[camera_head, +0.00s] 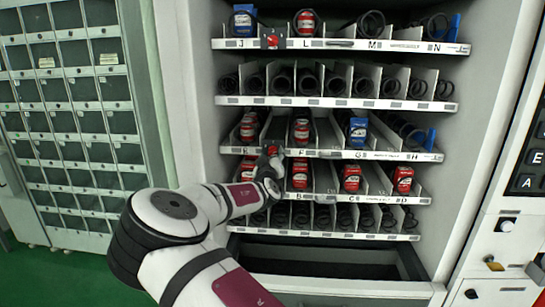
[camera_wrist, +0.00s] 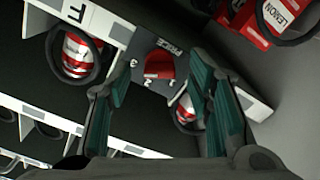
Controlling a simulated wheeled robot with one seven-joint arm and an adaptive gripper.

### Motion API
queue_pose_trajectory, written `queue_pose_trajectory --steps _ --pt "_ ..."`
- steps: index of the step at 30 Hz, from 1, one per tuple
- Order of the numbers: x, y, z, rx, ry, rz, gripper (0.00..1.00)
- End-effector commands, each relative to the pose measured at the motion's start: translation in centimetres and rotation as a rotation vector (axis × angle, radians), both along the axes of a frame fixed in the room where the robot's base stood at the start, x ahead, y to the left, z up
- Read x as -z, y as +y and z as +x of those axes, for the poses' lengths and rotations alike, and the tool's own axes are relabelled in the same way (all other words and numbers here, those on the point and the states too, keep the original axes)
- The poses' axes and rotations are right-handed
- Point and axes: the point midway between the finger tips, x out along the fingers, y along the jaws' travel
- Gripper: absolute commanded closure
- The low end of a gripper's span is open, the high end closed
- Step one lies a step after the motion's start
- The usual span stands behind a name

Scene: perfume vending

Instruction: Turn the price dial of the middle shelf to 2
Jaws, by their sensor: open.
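The price dial is a red knob on a dark plate marked "PRICE". In the wrist view the dial (camera_wrist: 159,65) shows between my fingertips, at the front edge of the shelf (camera_wrist: 107,21). The number it points to cannot be read. In the head view the middle shelf (camera_head: 335,154) carries labels such as F, G and H, and the dial (camera_head: 272,150) is a small red spot just above my gripper (camera_head: 271,164). In the wrist view my gripper (camera_wrist: 158,82) is open, one teal-padded finger on each side of the dial. Contact cannot be told.
Red-and-white packs stand in spiral coils near the dial; one pack (camera_wrist: 80,55) is beside the F label. Another red dial (camera_head: 272,38) is on the top shelf. Shelves lie close above and below my gripper. A keypad (camera_head: 532,160) is at the right, green-framed lockers (camera_head: 75,120) at the left.

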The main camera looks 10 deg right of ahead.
Motion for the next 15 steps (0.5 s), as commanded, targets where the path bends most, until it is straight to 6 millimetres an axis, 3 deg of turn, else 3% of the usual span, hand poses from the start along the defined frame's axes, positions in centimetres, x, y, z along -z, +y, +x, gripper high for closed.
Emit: queue_pose_trajectory --steps 6,15 --pt "0.0 -0.5 1.5 0.0 0.0 -0.001 0.53" --pt "0.0 -0.5 1.6 0.0 0.0 -0.001 0.55"
